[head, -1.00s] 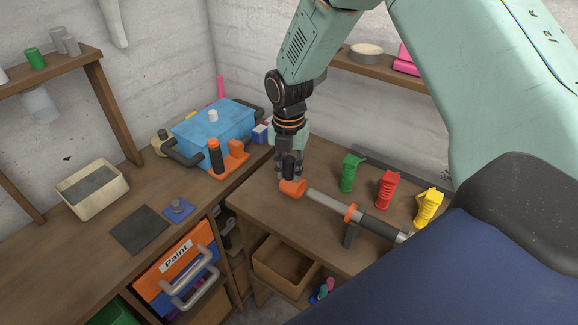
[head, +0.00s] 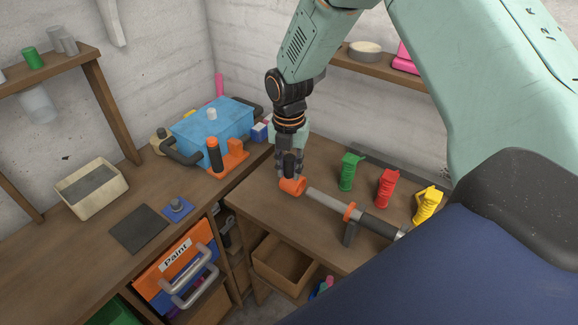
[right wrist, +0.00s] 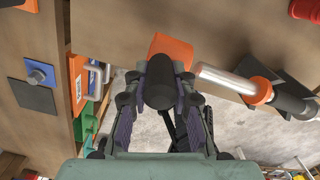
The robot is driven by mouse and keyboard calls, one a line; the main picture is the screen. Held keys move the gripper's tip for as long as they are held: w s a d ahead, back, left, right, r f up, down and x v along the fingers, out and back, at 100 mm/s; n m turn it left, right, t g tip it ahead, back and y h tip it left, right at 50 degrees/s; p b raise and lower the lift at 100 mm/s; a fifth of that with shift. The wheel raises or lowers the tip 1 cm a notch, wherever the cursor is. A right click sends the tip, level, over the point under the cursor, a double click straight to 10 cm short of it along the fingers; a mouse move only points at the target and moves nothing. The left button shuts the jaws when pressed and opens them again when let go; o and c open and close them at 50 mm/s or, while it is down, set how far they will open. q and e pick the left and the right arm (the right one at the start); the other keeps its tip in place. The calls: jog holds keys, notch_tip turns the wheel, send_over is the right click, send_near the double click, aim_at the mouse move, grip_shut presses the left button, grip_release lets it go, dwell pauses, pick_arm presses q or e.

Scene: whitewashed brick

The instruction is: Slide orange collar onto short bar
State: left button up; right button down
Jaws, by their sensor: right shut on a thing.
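The orange collar (head: 291,187) is a short open ring with a black handle (right wrist: 159,86). My right gripper (head: 290,168) is shut on that handle from above, with its fingers on both sides in the right wrist view (right wrist: 160,95). The short bar (head: 327,202) is a bare silver rod lying level above the bench, with an orange ring (head: 350,212) and a dark grey part further right. The collar is at the bar's free left end, roughly in line with it and not around it. The bar also shows in the right wrist view (right wrist: 224,82). My left gripper is out of view.
Green (head: 349,172), red (head: 387,188) and yellow (head: 427,204) ribbed pieces stand behind the bar. A dark post (head: 350,235) is under the bar.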

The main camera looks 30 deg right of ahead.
jog(key=shift+s, duration=0.15)
jog(key=shift+s+d+r+p, duration=0.15)
jog(key=shift+s+p, duration=0.25)
jog(key=shift+s, duration=0.05)
jog(key=shift+s+d+p, duration=0.25)
jog(key=shift+s+p, duration=0.25)
jog(key=shift+s, duration=0.1)
jog(key=shift+s+d+p, duration=0.25)
jog(key=shift+s+p, duration=0.3)
jog(key=shift+s, duration=0.05)
jog(key=shift+s+d+p, duration=0.25)
jog(key=shift+s+p, duration=0.25)
jog(key=shift+s, duration=0.1)
jog(key=shift+s+d, duration=0.4)
jog(key=shift+s, duration=0.4)
jog(key=shift+s, duration=0.2)
jog(key=shift+s+d, duration=0.25)
jog(key=shift+s, duration=0.25)
jog(key=shift+s+d, duration=0.2)
jog(key=shift+s, duration=0.3)
jog(key=shift+s, duration=0.1)
jog(key=shift+s+d, duration=0.3)
jog(key=shift+s, duration=0.35)
jog(key=shift+s+d, duration=0.25)
jog(key=shift+s, duration=0.4)
